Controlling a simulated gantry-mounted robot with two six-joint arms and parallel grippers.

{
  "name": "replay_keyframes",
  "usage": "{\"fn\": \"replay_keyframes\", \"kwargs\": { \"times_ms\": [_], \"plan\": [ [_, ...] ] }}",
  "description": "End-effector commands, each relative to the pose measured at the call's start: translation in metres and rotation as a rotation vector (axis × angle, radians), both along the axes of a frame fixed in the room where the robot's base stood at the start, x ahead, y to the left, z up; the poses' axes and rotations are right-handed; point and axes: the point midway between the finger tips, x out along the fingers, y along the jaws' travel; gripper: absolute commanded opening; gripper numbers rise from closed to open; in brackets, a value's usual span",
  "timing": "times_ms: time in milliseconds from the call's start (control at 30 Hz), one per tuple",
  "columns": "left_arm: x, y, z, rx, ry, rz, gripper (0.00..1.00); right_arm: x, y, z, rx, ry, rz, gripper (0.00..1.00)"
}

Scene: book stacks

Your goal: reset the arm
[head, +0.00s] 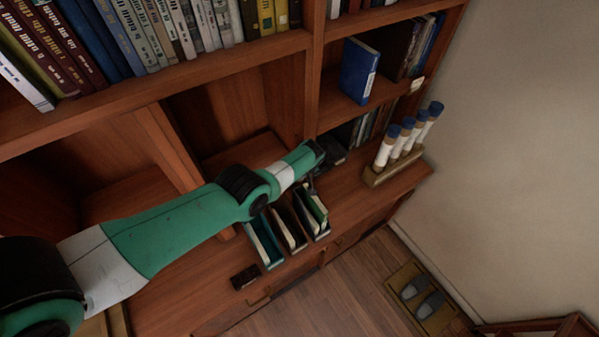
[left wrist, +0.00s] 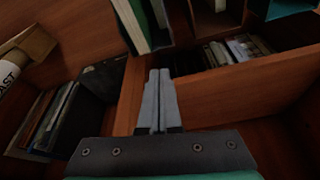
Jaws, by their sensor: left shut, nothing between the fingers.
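My left arm (head: 170,235), green and white, reaches in from the left of the head view, across the front of the bookcase. My left gripper (head: 312,186) is at its far end, small and dark, above the desk-level shelf near the folder holder. In the left wrist view, the left gripper (left wrist: 160,74) shows its two grey fingers pressed together with nothing between them. Wooden shelf boards and books lie beyond the fingertips. My right gripper and right arm do not show in either view.
A holder with several upright folders (head: 265,240) stands just below the arm. White tubes with blue caps (head: 391,142) stand in a wooden rack to the right. A blue book (head: 358,70) stands in a shelf above. A dark box (head: 244,277) lies near the shelf's front edge.

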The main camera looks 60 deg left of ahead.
Motion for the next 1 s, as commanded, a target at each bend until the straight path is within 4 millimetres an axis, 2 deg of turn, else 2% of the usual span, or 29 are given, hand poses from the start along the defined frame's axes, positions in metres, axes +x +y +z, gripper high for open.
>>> {"fn": "replay_keyframes", "kwargs": {
  "times_ms": [33,100,533,633,667,700,767,867,900,967,1000],
  "plan": [
    [-0.001,-0.002,0.011,-0.001,0.001,-0.001,0.0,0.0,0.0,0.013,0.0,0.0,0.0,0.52],
    [-0.001,-0.003,0.013,-0.001,0.001,-0.001,0.0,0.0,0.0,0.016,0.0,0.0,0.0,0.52],
    [0.0,-0.004,0.011,0.0,0.001,-0.002,0.0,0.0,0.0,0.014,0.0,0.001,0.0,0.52],
    [0.007,-0.019,0.013,-0.002,0.003,-0.034,0.0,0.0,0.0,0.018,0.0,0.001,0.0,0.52],
    [0.011,-0.03,0.013,-0.003,0.006,-0.057,0.0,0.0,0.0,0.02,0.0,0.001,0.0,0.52],
    [0.024,-0.043,0.02,0.005,-0.015,-0.088,0.0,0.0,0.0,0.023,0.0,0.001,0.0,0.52],
    [0.054,-0.049,0.046,0.067,-0.081,-0.137,0.0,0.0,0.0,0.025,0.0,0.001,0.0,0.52],
    [0.106,-0.041,0.111,0.268,-0.226,-0.227,0.0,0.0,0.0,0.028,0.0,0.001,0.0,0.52],
    [0.125,-0.038,0.141,0.353,-0.296,-0.252,0.0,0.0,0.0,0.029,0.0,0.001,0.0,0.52],
    [0.15,-0.036,0.189,0.475,-0.408,-0.275,0.0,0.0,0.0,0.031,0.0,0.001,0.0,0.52],
    [0.163,-0.037,0.221,0.552,-0.485,-0.286,0.0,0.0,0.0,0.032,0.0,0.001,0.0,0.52]
  ]
}}
